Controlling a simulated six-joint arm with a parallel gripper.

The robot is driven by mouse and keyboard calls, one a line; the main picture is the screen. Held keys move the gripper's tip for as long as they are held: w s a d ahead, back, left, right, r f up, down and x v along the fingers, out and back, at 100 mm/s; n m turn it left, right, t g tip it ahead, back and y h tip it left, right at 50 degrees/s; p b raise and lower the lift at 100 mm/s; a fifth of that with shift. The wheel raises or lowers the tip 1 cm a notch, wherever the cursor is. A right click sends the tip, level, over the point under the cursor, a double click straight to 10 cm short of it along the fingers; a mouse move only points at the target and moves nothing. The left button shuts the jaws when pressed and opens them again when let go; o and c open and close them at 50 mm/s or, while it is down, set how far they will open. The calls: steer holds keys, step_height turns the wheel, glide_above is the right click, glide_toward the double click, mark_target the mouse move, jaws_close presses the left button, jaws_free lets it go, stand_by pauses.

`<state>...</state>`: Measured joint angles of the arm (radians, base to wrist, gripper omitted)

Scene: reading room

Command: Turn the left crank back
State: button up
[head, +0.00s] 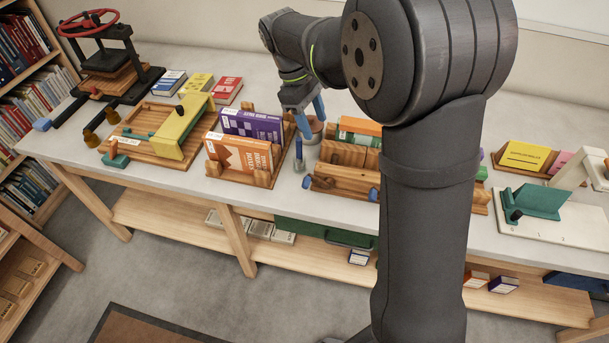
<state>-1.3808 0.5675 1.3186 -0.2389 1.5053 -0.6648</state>
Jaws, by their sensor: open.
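A wooden press (343,183) holding books stands at the middle of the bench, partly hidden behind my arm. A small blue knob (307,181) is at its front left, apparently the left crank. Another blue knob (374,194) shows at its front right, beside my arm. My gripper (311,121) has blue fingers, is open and points down behind the press's left end. It is above and behind the left knob, apart from it. The cranks' turn angles are too small to read.
A wooden rack (240,177) with purple and orange books stands close left of the press. A yellow-topped wooden jig (183,126) is farther left. A white board (560,215) with a green block is at right.

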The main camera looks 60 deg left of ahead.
steer(key=s+r+n, duration=0.2)
steer(key=s+n, duration=0.1)
steer(key=s, duration=0.5)
steer(key=t, duration=0.1)
glide_toward(306, 180)
steer(key=x, duration=0.8)
steer(key=shift+w+d+f, duration=0.1)
steer(key=shift+w+f, duration=0.05)
steer(key=shift+f, duration=0.2)
steer(key=shift+c, duration=0.2)
jaws_close()
